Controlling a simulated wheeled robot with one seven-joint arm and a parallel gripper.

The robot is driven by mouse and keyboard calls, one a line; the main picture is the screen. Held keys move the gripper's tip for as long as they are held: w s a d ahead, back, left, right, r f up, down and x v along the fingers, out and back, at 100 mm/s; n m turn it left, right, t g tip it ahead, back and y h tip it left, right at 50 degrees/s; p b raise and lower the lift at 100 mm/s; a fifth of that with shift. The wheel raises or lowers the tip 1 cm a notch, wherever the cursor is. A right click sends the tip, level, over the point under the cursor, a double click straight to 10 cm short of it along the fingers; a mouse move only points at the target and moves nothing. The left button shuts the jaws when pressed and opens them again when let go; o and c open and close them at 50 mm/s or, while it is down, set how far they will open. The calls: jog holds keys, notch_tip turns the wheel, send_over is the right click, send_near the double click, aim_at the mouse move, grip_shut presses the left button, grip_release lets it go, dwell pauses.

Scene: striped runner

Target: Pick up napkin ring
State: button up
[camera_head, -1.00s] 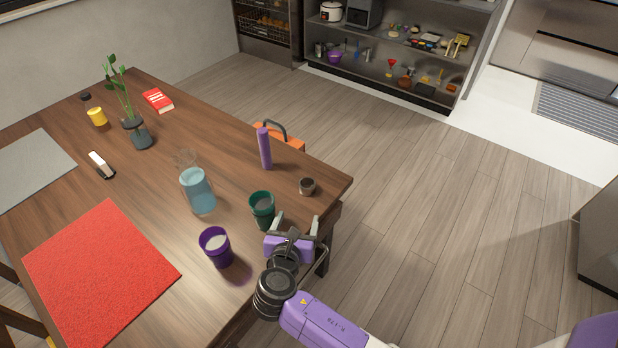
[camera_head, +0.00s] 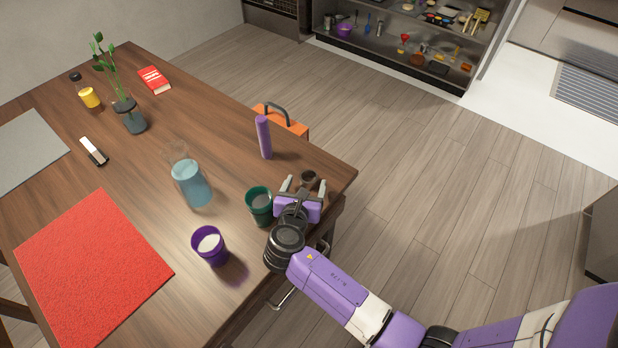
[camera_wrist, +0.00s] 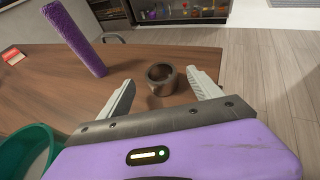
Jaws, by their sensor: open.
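The napkin ring (camera_head: 308,177) is a small dark brown-grey ring near the right corner of the wooden table. In the wrist view the napkin ring (camera_wrist: 161,79) stands with its round opening upward, ahead of and between the fingers. My gripper (camera_head: 304,186) is open and empty, with its two pale fingers pointing toward the ring. The wrist view shows the gripper (camera_wrist: 160,95) with a finger on either side of the ring's near part. I cannot tell whether either finger touches it.
A green cup (camera_head: 259,207) stands close to the left of my gripper. A purple cylinder (camera_head: 263,138) stands behind the ring. A purple cup (camera_head: 209,246) and a water carafe (camera_head: 191,184) are further left. The table edge (camera_head: 345,188) is close on the right.

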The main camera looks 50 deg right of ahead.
aim_at(310, 172)
jog(key=shift+x, duration=2.3)
jog(key=shift+r, duration=0.1)
jog(key=c, duration=1.4)
jog(key=shift+c, duration=0.2)
jog(key=shift+r, duration=0.1)
